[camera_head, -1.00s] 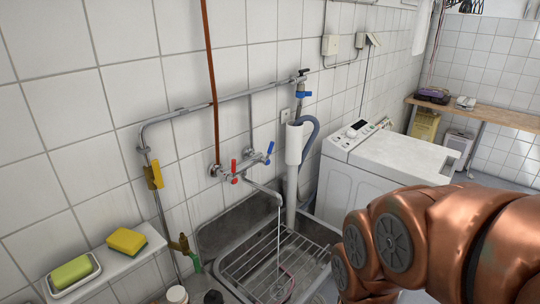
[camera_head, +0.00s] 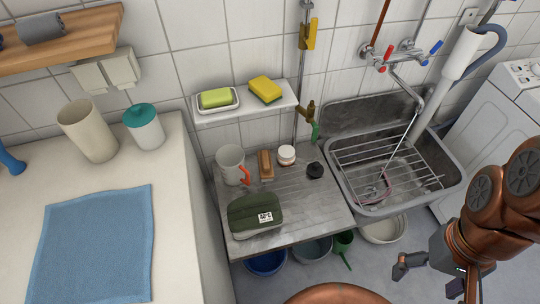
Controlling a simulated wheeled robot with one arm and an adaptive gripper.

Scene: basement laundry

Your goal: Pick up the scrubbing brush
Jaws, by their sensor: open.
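A small brown wooden block that looks like the scrubbing brush (camera_head: 266,164) lies on the grey metal drainboard (camera_head: 305,205), between a white mug and a small white jar. Its bristles cannot be made out. My gripper (camera_head: 428,281) is at the lower right, in front of the sink and over the floor. It is open, with nothing seen between its fingers, and well apart from the brush. Part of it is cut off by the bottom edge.
A shelf (camera_head: 238,108) hangs above. The sink (camera_head: 400,190) is right, a counter (camera_head: 178,220) left. Basins stand below.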

